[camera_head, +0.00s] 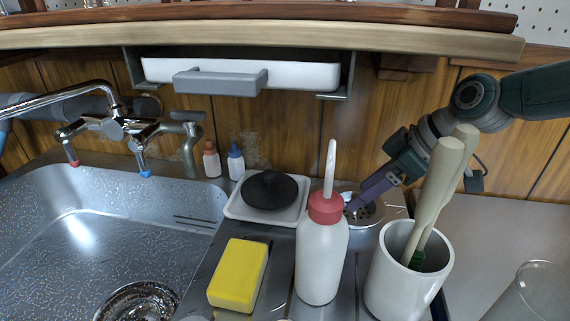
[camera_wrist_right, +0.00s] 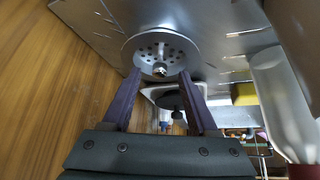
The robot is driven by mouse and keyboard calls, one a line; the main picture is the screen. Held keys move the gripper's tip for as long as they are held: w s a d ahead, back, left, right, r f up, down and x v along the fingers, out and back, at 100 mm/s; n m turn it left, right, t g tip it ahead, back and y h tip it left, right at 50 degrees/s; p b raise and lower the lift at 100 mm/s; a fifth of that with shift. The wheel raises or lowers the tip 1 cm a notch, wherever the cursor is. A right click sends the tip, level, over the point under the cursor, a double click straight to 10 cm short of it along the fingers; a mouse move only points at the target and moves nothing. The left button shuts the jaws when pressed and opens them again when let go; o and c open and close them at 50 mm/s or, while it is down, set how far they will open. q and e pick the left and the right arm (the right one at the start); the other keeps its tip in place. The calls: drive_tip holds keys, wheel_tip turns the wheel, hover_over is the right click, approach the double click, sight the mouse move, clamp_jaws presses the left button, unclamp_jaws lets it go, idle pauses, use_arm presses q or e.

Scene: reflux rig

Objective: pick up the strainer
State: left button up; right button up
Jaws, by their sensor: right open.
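The strainer is a round metal disc with holes and a small central knob. In the head view the strainer (camera_head: 371,213) lies on the counter behind the red-capped bottle, partly hidden by the bottle and my gripper. In the right wrist view the strainer (camera_wrist_right: 150,42) lies just beyond the fingertips, with its knob between them. My right gripper (camera_head: 358,204) has purple fingers, reaches down from the right and is at the strainer. In the wrist view its fingers (camera_wrist_right: 160,74) are apart with nothing held; contact with the strainer cannot be told. My left gripper is not in view.
The white bottle (camera_head: 322,258) with a red cap and the white pot (camera_head: 395,283) holding wooden-handled tools stand close in front. A black lid (camera_head: 270,188) sits on a white tray to the left. A yellow sponge (camera_head: 238,273) lies beside the sink (camera_head: 60,240). Wooden panelling (camera_head: 350,120) rises behind.

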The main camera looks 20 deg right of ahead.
drive_tip(key=shift+w+a+f, duration=0.2)
drive_tip(key=shift+w+f, duration=0.1)
drive_tip(key=shift+f, duration=0.2)
clamp_jaws()
